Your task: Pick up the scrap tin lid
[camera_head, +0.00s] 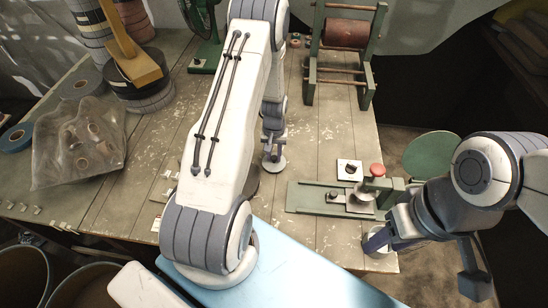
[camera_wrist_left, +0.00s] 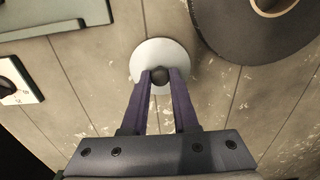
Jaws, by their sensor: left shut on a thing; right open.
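The scrap tin lid is a pale round disc with a dark knob. It lies in the middle of the table in the head view (camera_head: 275,165), and in the left wrist view (camera_wrist_left: 150,53). My left gripper (camera_head: 273,140) points down over it. In the left wrist view, its two purple fingers (camera_wrist_left: 160,80) are shut on the lid's dark knob, with the disc at their tips. I cannot tell whether the disc touches the table. My right gripper (camera_head: 377,240) is open near the table's right front edge, partly hidden by its own arm.
A green fixture (camera_head: 310,197) with a red knob (camera_head: 377,170) stands right of the lid, near a white plate (camera_head: 344,175). A large dark roll (camera_wrist_left: 225,38) is close by the lid. A reel stand (camera_head: 310,75) is behind. Stacked rolls and a plastic bag (camera_head: 75,150) are left.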

